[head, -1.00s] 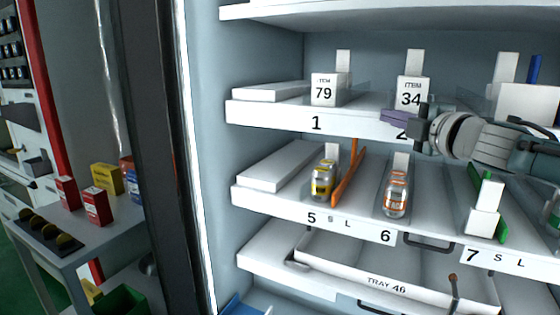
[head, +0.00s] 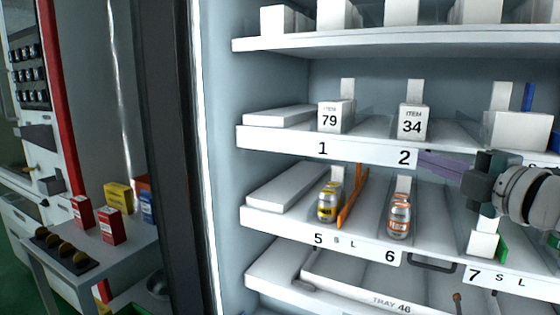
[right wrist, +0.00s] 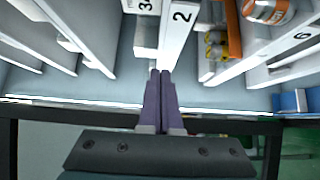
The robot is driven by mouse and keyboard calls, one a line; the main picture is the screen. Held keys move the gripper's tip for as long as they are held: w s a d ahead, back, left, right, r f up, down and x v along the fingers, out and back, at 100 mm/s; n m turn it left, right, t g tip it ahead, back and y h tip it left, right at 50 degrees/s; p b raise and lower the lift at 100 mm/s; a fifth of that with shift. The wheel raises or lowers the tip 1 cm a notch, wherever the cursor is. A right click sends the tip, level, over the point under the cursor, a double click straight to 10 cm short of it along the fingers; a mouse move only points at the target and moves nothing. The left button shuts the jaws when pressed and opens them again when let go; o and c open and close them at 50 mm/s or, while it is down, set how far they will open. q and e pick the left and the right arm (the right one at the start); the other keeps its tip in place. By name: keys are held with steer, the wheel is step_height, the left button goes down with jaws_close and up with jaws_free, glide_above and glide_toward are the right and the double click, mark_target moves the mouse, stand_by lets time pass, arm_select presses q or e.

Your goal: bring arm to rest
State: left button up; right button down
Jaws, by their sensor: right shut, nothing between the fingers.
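My right gripper (head: 422,160) comes in from the right in the head view. Its purple fingers are shut with nothing between them, just below and right of the shelf label 2. In the right wrist view the shut fingers (right wrist: 160,74) point toward the cabinet shelves, with label 2 (right wrist: 181,16) just beyond them. The fingers appear apart from the bottles and boxes. My left gripper is not in view.
White boxes marked 79 (head: 330,117) and 34 (head: 412,122) stand on the upper shelf. A tray (head: 345,283) lies lower. A side table (head: 110,262) stands left.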

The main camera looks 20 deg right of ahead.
steer(key=s+a+f+m+g+h+p, duration=0.1)
steer(key=s+a+f+m+g+p, duration=0.25)
steer(key=s+a+m, duration=0.25)
steer(key=s+a+f+m+g+h+p, duration=0.1)
steer(key=s+a+f+m+g+p, duration=0.25)
steer(key=s+a+m+g, duration=0.2)
steer(key=s+a+r+m+g+y+p, duration=0.2)
steer(key=s+a+g+p, duration=0.1)
steer(key=s+a, duration=0.4)
steer(key=s+a+r+m+g+y+p, duration=0.25)
steer(key=s+a, duration=0.25)
steer(key=s, duration=0.4)
step_height(320, 180, up, 35)
steer(key=h+p, duration=0.1)
steer(key=p, duration=3.5)
steer(key=shift+w+d+n, duration=0.25)
steer(key=shift+w+n, duration=0.15)
steer(key=shift+r, duration=0.1)
